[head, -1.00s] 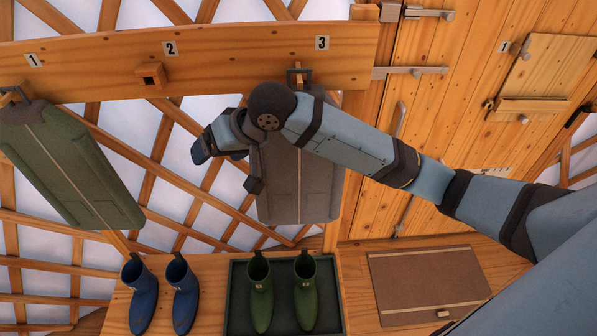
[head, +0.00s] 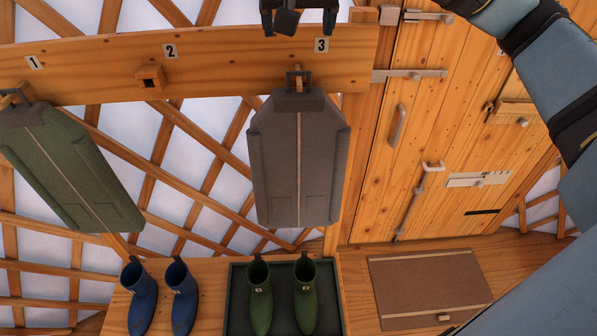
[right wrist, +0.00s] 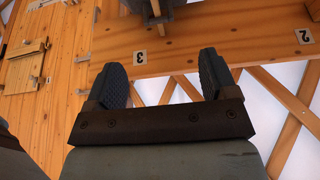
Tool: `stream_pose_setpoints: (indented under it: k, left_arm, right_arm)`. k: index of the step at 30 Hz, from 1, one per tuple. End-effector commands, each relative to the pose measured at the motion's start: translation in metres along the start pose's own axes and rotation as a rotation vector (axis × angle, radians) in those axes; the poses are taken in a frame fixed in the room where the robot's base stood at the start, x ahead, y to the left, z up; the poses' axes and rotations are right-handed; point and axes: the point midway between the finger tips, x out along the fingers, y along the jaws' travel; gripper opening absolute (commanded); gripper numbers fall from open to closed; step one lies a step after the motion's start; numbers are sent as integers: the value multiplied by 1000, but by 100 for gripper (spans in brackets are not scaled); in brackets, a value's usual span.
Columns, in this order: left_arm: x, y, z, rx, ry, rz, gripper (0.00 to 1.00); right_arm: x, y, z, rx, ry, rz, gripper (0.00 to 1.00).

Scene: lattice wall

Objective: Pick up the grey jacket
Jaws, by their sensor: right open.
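The grey jacket (head: 275,160) hangs flat from the peg under label 3 (head: 321,45) by a dark loop (head: 299,80) at its top. In the right wrist view a dark grey part, likely the top of this jacket (right wrist: 178,8), shows at the upper edge by the peg. My right gripper (head: 298,22) is at the top edge of the head view, above the rail and the jacket, apart from it. Its two dark fingers (right wrist: 163,78) are spread wide with nothing between them. My left gripper is not in view.
A green jacket (head: 65,165) hangs under label 1. The peg (head: 150,76) under label 2 is empty. Blue boots (head: 142,300) and green boots (head: 260,300), the latter on a dark tray (head: 237,300), stand below. A wooden door (head: 420,130) with latches is at right.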

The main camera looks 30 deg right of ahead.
Motion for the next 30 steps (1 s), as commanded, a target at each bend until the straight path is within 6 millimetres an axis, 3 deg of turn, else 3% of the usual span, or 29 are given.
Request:
stream_pose_setpoints:
  k: [9,17,25,30]
  left_arm:
    - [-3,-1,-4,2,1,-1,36]
    - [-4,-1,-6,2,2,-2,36]
    - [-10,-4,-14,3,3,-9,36]
    - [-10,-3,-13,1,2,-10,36]
  right_arm:
    - [61,1,0,0,-4,3,79]
    - [81,1,0,-2,-1,1,79]
    - [119,3,2,-2,-3,0,79]
    - [128,3,2,-2,0,-1,79]
